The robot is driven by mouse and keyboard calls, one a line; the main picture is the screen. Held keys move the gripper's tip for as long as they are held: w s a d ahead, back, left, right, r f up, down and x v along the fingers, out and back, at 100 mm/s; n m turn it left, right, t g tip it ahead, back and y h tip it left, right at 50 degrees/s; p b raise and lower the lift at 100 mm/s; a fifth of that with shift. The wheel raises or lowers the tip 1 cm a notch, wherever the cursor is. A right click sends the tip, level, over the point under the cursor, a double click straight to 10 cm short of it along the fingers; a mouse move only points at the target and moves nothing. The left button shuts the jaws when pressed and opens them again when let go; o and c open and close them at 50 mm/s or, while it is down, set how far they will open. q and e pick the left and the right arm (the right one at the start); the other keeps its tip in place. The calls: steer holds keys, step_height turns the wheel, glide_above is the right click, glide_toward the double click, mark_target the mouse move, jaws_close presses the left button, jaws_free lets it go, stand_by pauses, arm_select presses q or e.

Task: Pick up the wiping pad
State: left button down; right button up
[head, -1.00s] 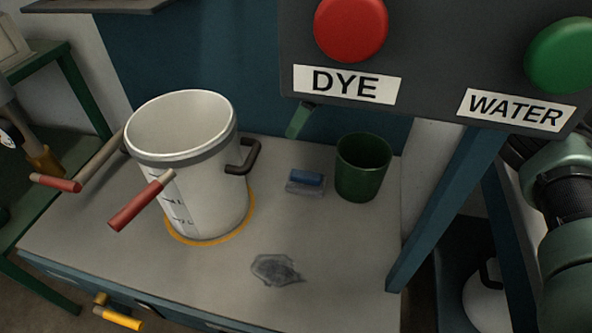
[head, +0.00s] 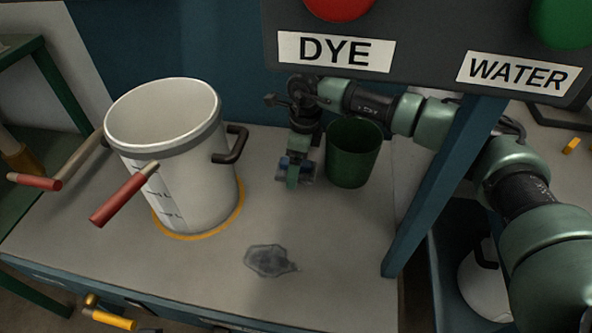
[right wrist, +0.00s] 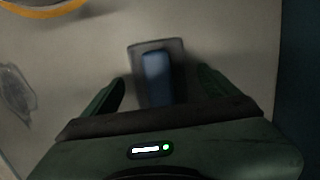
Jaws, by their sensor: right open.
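The wiping pad (right wrist: 135,60) is a grey rectangle with a raised blue grip (right wrist: 157,78) along its middle. It lies on the bench beside the green bucket, and in the head view (head: 309,172) my right gripper mostly covers it. My right gripper (right wrist: 160,88) is open, with one green finger on each side of the blue grip and visible gaps between. In the head view the right gripper (head: 293,172) points down over the pad. I cannot tell its exact height above the pad. My left gripper is not in view.
A white pot (head: 180,165) with dark side handles stands on a yellow ring at left. A green bucket (head: 352,155) stands close right of my gripper. A dark smudge (head: 272,261) marks the bench (head: 335,285). The DYE and WATER panel (head: 425,62) overhangs above; a blue post (head: 440,200) stands at right.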

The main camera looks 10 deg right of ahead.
steer(key=c, duration=1.5)
steer(key=shift+r, duration=0.1)
